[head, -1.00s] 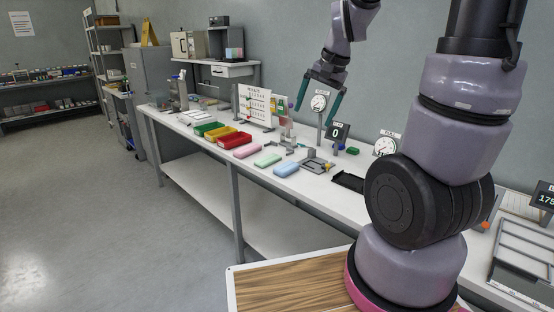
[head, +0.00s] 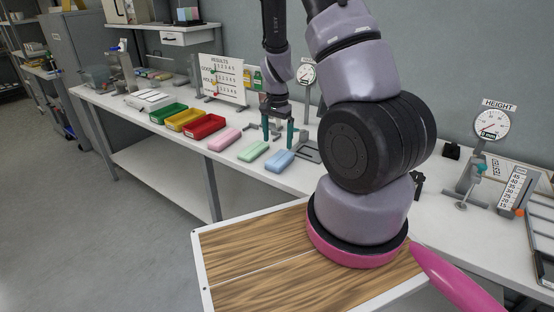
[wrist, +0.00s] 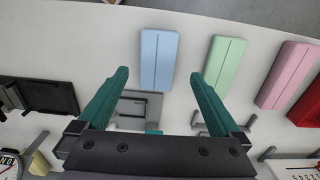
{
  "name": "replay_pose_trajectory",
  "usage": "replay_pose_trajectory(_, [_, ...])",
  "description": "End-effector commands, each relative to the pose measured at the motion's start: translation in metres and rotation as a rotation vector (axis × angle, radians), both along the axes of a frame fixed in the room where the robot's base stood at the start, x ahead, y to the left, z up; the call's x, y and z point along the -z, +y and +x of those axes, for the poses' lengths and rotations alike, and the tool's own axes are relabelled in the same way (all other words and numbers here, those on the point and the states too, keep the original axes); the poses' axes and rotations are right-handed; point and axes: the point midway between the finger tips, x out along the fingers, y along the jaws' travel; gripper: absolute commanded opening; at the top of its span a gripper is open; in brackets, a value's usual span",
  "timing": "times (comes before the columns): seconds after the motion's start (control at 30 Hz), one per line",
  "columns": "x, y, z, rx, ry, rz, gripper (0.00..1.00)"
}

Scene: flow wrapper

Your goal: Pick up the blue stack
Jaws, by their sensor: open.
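The blue stack (head: 280,161) is a light blue block with a seam along its top. It lies on the white bench near the front edge, to the right of the green and pink stacks. In the wrist view the blue stack (wrist: 160,58) lies ahead of the fingertips, between their lines and slightly left of the middle. My gripper (head: 278,131) has teal fingers pointing down just behind the blue stack in the head view. In the wrist view my gripper (wrist: 158,75) is open, with nothing between its fingers, and apart from the stack.
A green stack (head: 253,151) and a pink stack (head: 224,139) lie left of the blue one. A red bin (head: 204,127) is farther left. A grey fixture (wrist: 138,105) lies below the fingers and a black tray (wrist: 44,95) is beside it.

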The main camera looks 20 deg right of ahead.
Motion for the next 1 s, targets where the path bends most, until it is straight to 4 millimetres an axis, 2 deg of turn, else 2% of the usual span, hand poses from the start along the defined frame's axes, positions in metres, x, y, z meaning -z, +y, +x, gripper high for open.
replay_pose_trajectory(0.1, [0.019, -0.001, 0.000, 0.001, 0.002, 0.000, 1.00])
replay_pose_trajectory(0.33, [0.037, -0.003, 0.001, 0.001, 0.001, 0.001, 1.00])
replay_pose_trajectory(0.6, [0.074, -0.011, 0.004, -0.001, 0.001, 0.000, 1.00])
replay_pose_trajectory(0.73, [0.082, -0.011, 0.004, 0.000, 0.000, 0.001, 1.00])
replay_pose_trajectory(0.93, [0.082, -0.011, 0.005, -0.001, -0.001, 0.001, 1.00])
replay_pose_trajectory(0.97, [0.082, -0.011, 0.004, -0.001, -0.001, 0.001, 0.92])
replay_pose_trajectory(1.0, [0.082, -0.011, 0.004, -0.001, -0.001, 0.001, 0.77])
